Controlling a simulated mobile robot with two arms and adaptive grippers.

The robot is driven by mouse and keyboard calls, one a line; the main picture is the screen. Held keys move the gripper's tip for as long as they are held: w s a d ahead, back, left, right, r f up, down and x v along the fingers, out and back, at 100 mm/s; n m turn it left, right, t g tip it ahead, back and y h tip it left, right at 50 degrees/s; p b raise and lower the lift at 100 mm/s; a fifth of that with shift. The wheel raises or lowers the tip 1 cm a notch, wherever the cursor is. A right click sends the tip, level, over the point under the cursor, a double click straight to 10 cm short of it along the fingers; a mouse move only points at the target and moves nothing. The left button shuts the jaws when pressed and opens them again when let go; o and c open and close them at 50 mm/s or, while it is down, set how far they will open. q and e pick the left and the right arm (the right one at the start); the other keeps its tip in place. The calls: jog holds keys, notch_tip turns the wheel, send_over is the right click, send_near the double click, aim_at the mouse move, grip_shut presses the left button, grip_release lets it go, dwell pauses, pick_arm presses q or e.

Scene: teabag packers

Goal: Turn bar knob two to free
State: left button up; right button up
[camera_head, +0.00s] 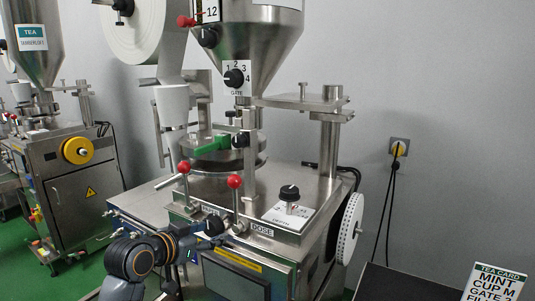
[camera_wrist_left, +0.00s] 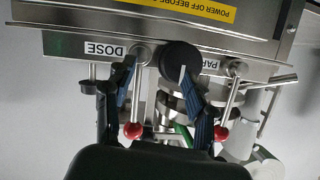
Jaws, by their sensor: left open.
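A round black knob with a white pointer mark sits on the machine's front between the DOSE label and a partly hidden PAP... label; it shows in the left wrist view (camera_wrist_left: 180,60) and, small, in the head view (camera_head: 214,227). I cannot tell for certain that it is bar knob two. My left gripper (camera_head: 210,240) is at the machine's front, with its fingers toward this knob. In the left wrist view the gripper (camera_wrist_left: 160,80) is open, its blue-black fingers apart; one overlaps the knob's edge. I cannot tell whether they touch it. My right gripper is not in view.
Two red-ball levers (camera_head: 235,182) (camera_head: 184,167) stand close by. A black DEPTH knob (camera_head: 289,193) is on the top plate, and a GATE knob (camera_head: 234,77) is on the hopper. A white perforated wheel (camera_head: 346,229) is on the right side. A tea card (camera_head: 494,284) stands lower right.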

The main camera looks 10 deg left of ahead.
pick_arm(q)
notch_tip(320, 180, up, 10)
jog(key=f+m+t+h, duration=0.1)
jog(key=t, duration=0.1)
jog(key=m+t+h, duration=0.1)
jog(key=h, duration=0.1)
send_near(236, 142)
jog(key=p+x, duration=0.3)
jog(key=x, duration=0.5)
jog(key=shift+d+r, duration=0.1)
jog(key=shift+w+d+t+y, duration=0.2)
jog(key=shift+w+t+y, duration=0.1)
jog(key=shift+w, duration=0.25)
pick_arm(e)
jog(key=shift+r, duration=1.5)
pick_arm(q)
jog(key=shift+c, duration=0.4)
jog(key=c, duration=1.1)
